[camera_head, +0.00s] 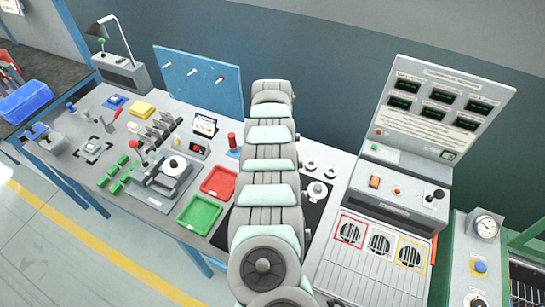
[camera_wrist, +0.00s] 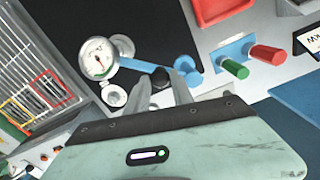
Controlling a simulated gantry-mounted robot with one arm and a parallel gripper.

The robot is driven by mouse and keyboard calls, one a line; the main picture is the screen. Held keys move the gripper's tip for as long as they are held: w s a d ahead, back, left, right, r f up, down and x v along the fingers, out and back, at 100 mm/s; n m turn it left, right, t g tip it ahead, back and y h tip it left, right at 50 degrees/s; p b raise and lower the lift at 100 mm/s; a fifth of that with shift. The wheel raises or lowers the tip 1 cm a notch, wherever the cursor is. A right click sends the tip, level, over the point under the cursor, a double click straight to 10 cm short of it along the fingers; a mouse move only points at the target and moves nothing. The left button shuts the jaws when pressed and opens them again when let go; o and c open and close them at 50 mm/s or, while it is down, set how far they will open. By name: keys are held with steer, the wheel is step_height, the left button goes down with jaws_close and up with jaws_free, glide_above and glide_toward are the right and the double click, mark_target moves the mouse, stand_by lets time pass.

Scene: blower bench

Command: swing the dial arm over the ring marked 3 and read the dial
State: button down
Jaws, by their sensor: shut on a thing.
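The dial arm is a blue bar (camera_wrist: 135,65) in the wrist view. A round white dial (camera_wrist: 97,57) is at its left end and a black knob (camera_wrist: 160,75) at its right end. My gripper (camera_wrist: 164,84) is shut on the knob. One white ring (camera_wrist: 113,96) shows below the dial and another (camera_wrist: 123,45) to its upper right. I cannot read numbers on them or tell what lies under the dial. The needle is too small to read. In the head view, the dial (camera_head: 317,189) shows right of my arm, which hides the knob and gripper.
A black mat (camera_wrist: 150,25) lies beside the dial arm. Red and green cylinders (camera_wrist: 266,54) stand to its right in the wrist view. A vented console (camera_head: 380,243) stands right of the dial in the head view. Red (camera_head: 234,193) and green (camera_head: 184,220) trays lie left of my arm.

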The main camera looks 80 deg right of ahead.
steer(key=c, duration=1.1)
jaws_free()
step_height(320, 180, up, 11)
steer(key=shift+b, duration=0.3)
steer(key=shift+f, duration=0.1)
